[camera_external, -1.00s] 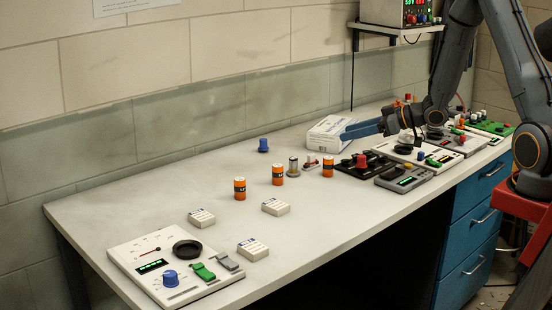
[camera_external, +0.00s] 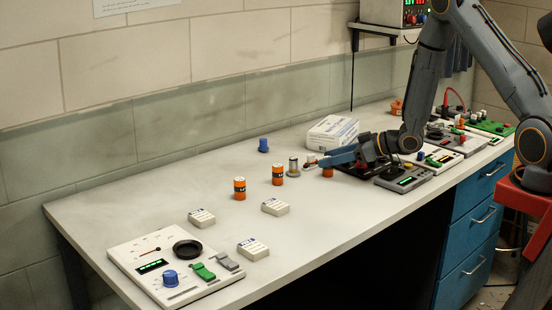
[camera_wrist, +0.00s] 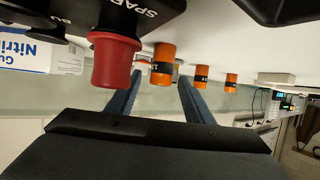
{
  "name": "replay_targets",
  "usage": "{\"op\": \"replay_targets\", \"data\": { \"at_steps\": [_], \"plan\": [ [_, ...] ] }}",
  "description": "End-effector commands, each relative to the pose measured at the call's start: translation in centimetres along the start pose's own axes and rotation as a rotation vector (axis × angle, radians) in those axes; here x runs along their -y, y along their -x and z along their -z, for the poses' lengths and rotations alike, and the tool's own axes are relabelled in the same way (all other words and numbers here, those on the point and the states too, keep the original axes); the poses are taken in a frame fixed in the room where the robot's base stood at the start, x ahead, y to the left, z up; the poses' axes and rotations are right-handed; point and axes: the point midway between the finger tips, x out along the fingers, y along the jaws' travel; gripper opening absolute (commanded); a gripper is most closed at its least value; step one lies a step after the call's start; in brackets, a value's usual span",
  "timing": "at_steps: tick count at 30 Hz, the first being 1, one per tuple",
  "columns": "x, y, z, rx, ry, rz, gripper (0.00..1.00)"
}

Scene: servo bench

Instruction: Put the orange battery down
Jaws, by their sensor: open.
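Three orange batteries with black bands stand upright on the bench: one at the left (camera_external: 239,188), one in the middle (camera_external: 278,174), and one at the right (camera_external: 327,173), partly hidden behind my gripper. My gripper (camera_external: 326,161) is open, its blue fingers low over the bench and pointing left at the right battery. In the wrist view, the nearest orange battery (camera_wrist: 164,64) shows between and just beyond the fingertips (camera_wrist: 160,82), with two more batteries (camera_wrist: 201,76) (camera_wrist: 231,82) farther right. I cannot tell whether a finger touches the nearest one.
A red knob (camera_wrist: 113,60) on a black unit is close beside my fingers. A metal cylinder (camera_external: 293,166) stands left of the right battery. A white glove box (camera_external: 332,132) lies behind.

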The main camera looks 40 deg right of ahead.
Motion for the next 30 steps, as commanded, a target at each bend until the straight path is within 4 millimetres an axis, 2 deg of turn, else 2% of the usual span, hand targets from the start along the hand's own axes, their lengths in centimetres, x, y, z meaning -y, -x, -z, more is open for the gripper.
{"op": "replay_targets", "data": {
  "at_steps": [3, 10, 19, 30],
  "plan": [
    [0.06, -0.92, -0.08, 0.0, -0.001, 0.001, 0.47],
    [0.04, -1.04, -0.09, 0.0, -0.001, 0.0, 0.47],
    [0.04, -1.02, -0.08, 0.0, -0.001, 0.0, 0.0],
    [0.01, -0.88, 0.38, -0.002, 0.0, 0.0, 0.0]
  ]
}}
